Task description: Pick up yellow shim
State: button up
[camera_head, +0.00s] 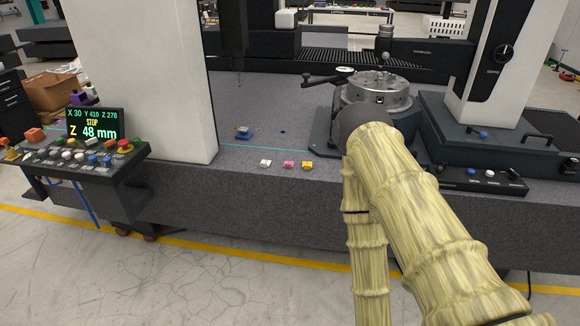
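A small yellow piece (307,166), which looks like the yellow shim, lies on the grey granite bed (250,182) near its front edge. It is the rightmost of a short row, with a pink piece (288,164) and a white piece (265,163) to its left. All are too small to make out in detail. My arm, in a pale ribbed cover, rises on the right of the yellow piece and does not cover it. My gripper does not show in this view.
A blue item (242,132) lies farther back on the bed. A round metal rotary table (376,92) stands behind my arm. A white column (145,80) and a control panel (80,155) with a display are at left. The bed around the row is mostly clear.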

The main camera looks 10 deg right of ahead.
aim_at(306, 166)
jog(key=u, duration=0.8)
jog(key=i, duration=1.25)
jog(key=z, duration=0.65)
jog(key=i, duration=0.45)
jog(key=z, duration=0.4)
